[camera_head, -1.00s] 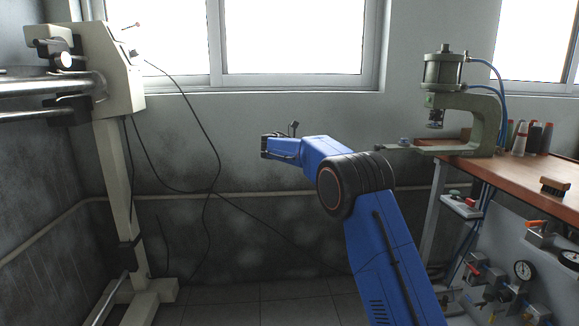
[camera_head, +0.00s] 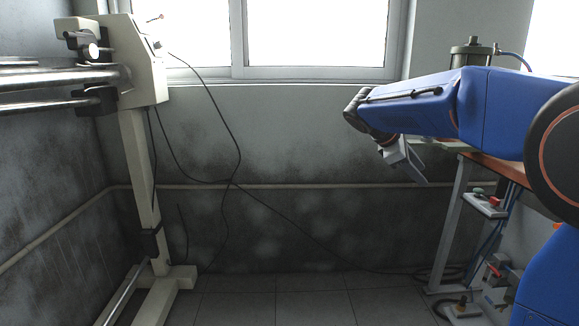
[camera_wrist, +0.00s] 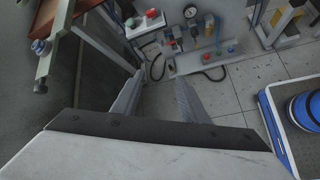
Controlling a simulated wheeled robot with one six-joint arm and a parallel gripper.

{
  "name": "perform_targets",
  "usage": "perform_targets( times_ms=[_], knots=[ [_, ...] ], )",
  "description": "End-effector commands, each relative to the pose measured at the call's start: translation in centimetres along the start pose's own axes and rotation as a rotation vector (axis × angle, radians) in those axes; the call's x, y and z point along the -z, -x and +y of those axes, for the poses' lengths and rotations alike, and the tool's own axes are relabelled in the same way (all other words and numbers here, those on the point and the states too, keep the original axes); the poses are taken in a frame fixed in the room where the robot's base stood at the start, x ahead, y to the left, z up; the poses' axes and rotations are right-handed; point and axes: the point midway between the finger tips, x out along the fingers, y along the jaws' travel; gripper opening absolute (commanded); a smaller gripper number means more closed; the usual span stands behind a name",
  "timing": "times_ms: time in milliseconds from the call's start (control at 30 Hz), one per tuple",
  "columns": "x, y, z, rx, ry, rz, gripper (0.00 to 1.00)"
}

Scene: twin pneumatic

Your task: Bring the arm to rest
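My blue arm comes in from the right in the head view, bent at a large joint, with its forearm running left across the workbench. My gripper (camera_head: 413,168) hangs below the far end of the forearm, tilted down and to the right, in free air left of the bench. In the wrist view my gripper (camera_wrist: 160,80) shows two grey fingers apart with floor between them and nothing held.
The workbench (camera_head: 488,167) with a press (camera_head: 472,52) stands at right, partly hidden by my arm. A beige stand (camera_head: 138,150) with metal bars is at left. Open tiled floor (camera_head: 270,300) lies between. A blue-edged white cart (camera_wrist: 270,122) shows in the wrist view.

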Motion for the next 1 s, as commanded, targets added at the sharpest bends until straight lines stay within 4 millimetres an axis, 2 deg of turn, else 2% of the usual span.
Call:
perform_targets(
  times_ms=[33,200,467,733,1000],
  knots=[
    [-0.8,-0.1,-1.6,0.011,-0.039,0.029,0.4],
    [-2.3,-0.3,-7.0,0.058,-0.182,0.132,0.4],
    [-3.6,-0.6,-15.6,0.147,-0.414,0.279,0.4],
    [-3.8,-0.8,-24.5,0.258,-0.669,0.417,0.4],
    [-2.7,-1.2,-33.1,0.39,-0.936,0.54,0.4]
  ],
)
